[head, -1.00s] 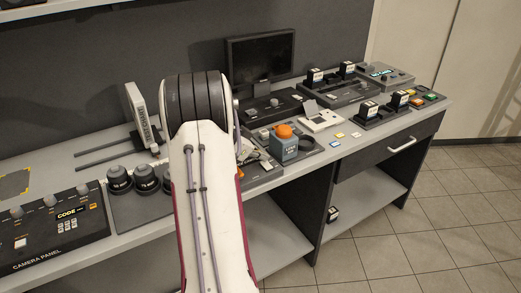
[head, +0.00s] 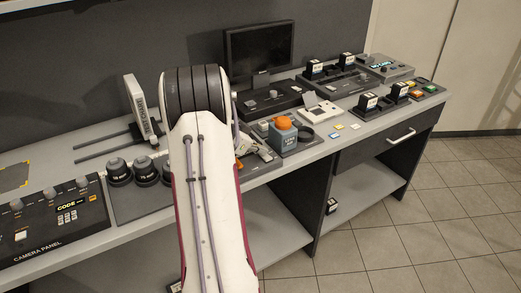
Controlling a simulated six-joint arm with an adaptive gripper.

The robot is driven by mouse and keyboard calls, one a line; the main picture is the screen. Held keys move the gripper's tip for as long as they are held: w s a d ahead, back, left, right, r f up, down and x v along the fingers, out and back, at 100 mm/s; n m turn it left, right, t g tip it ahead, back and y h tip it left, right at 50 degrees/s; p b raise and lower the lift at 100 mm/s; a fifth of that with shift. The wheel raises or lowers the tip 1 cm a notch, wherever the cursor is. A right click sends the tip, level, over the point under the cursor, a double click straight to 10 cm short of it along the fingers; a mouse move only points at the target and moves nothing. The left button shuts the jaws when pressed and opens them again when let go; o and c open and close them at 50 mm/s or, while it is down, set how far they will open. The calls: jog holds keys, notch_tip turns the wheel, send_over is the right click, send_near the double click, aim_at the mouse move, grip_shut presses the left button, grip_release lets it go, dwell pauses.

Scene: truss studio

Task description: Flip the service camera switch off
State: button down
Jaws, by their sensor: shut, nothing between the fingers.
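The camera panel (head: 62,222) is a dark box at the left front of the desk, with a row of knobs along its top. It has a small display reading CODE (head: 67,205), coloured buttons beside it and a white switch-like piece (head: 20,235) at its left. I cannot read which control is the service camera switch or how it is set. My white arm stands upright in the middle of the view, right of the panel.
Dark round knobs (head: 118,171) stand between panel and arm. Right of the arm are a blue-grey box with an orange top (head: 283,139), a monitor (head: 260,51) and black blocks (head: 367,102). An upright white device (head: 141,106) stands behind. A drawer handle (head: 402,136) juts out at right.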

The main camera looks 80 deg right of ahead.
aim_at(262, 160)
jog(key=shift+s+a, duration=0.15)
jog(key=shift+a, duration=0.05)
jog(key=shift+s+a+r, duration=0.1)
jog(key=shift+s+a, duration=0.25)
jog(key=shift+s, duration=0.05)
jog(key=shift+r, duration=0.15)
dwell(0.3)
jog(key=shift+r, duration=0.55)
jog(key=r, duration=0.3)
jog(key=shift+w+d, duration=0.15)
jog(key=shift+w, duration=0.1)
jog(key=w+v, duration=0.1)
jog(key=v, duration=0.8)
jog(key=shift+w+d, duration=0.2)
jog(key=shift+d, duration=0.1)
jog(key=shift+r+n, duration=0.1)
jog(key=shift+n, duration=0.3)
